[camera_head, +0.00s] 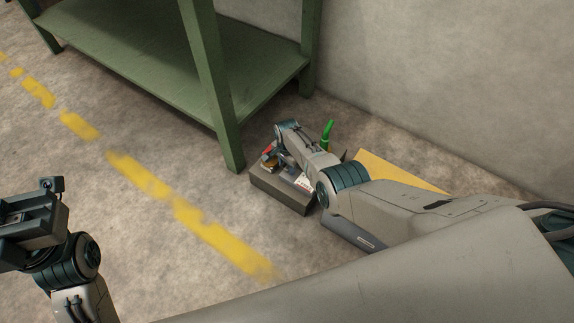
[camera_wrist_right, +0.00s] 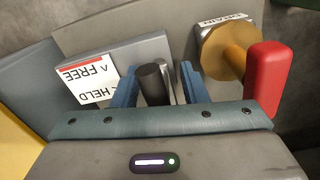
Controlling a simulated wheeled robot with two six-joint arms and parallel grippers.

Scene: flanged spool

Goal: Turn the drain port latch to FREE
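The drain port latch shows in the right wrist view as a dark round knob (camera_wrist_right: 154,82) beside a thin metal plate. A white label (camera_wrist_right: 88,80) with a red edge, left of it, reads FREE and HELD, upside down in this view. My right gripper (camera_wrist_right: 158,78) has its two blue fingers apart, one on each side of the knob; firm contact does not show. In the head view my right gripper (camera_head: 275,158) reaches down over the grey box (camera_head: 281,188), and the latch is hidden. My left gripper (camera_head: 30,218) is at the left edge, far from the box; its fingers are unclear.
A brass flanged spool (camera_wrist_right: 222,52) and a red handle (camera_wrist_right: 267,78) stand right of the latch, close to my fingers. A green handle (camera_head: 327,133) rises behind the box. A green shelf (camera_head: 215,85) stands near it, its leg close by. A yellow panel (camera_head: 395,172) lies right.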

